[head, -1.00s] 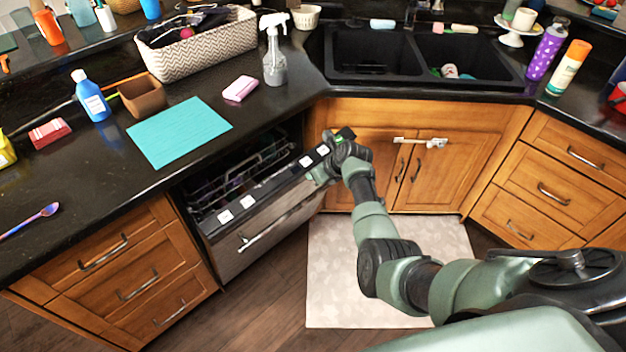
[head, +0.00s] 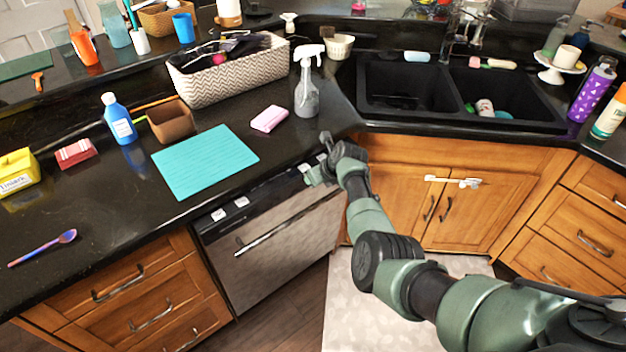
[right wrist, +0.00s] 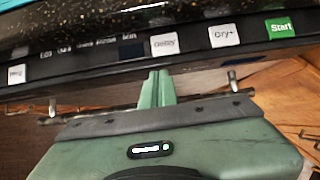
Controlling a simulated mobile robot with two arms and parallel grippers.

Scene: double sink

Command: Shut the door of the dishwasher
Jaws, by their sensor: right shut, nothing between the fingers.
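The dishwasher door (head: 285,238) is a steel panel with a long bar handle and a dark top strip with white buttons. In the head view it stands nearly upright under the counter, and the rack inside is hidden. My right gripper (head: 318,172) is at the door's upper right corner, just under the counter edge. In the right wrist view the shut, empty fingers (right wrist: 155,88) point at the button strip (right wrist: 190,40), close to or touching it, with a green Start button at the right. My left gripper is not in view.
The black counter (head: 110,220) overhangs the door, with a teal mat (head: 205,160), a pink sponge (head: 269,118) and a spray bottle (head: 307,85) on it. Wooden drawers (head: 140,300) flank the dishwasher on the left. A pale floor mat (head: 375,305) lies below the sink cabinet.

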